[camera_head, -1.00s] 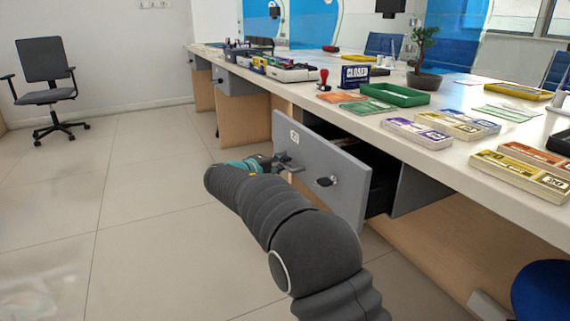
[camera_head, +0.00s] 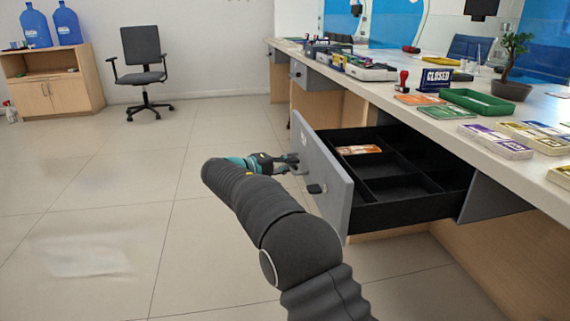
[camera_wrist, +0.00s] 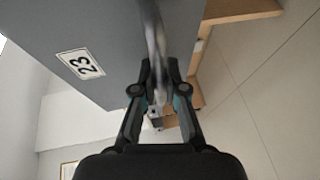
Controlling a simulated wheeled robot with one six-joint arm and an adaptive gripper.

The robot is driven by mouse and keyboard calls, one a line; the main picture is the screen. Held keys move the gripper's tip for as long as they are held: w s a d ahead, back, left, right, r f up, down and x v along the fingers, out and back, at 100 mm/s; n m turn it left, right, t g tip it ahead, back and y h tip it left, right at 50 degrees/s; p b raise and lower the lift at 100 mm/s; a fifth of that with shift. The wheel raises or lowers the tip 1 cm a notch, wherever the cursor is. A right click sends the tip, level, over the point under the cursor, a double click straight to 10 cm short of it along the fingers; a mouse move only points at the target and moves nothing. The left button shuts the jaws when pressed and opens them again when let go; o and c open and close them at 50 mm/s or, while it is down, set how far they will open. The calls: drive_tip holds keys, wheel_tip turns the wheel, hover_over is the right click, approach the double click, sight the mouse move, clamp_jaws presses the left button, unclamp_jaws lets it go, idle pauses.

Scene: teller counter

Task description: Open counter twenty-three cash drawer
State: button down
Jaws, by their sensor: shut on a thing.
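The cash drawer (camera_head: 328,185) has a grey front and stands far out from under the counter. Its black divided inside shows, with orange banknote bundles (camera_head: 358,150) in one compartment. A label reading 23 (camera_wrist: 81,64) is on the drawer front in the wrist view. My gripper (camera_head: 291,160) is at the drawer's front face. In the wrist view my gripper (camera_wrist: 160,75) is shut on the metal handle (camera_wrist: 154,38), which runs between its fingers. A dark lock or key (camera_head: 316,188) sits on the front, nearer to me than the gripper.
The white countertop (camera_head: 400,104) carries a green tray (camera_head: 478,103), a CLOSED sign (camera_head: 436,80), a red stamp (camera_head: 403,80), a potted bonsai (camera_head: 511,88) and several banknote bundles. Tiled floor left of the drawer is clear. An office chair (camera_head: 143,60) stands far back.

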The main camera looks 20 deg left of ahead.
drive_tip(key=shift+s+a+f, duration=0.1)
idle(0.3)
drive_tip(key=c, duration=1.2)
unclamp_jaws()
drive_tip(key=v, duration=1.2)
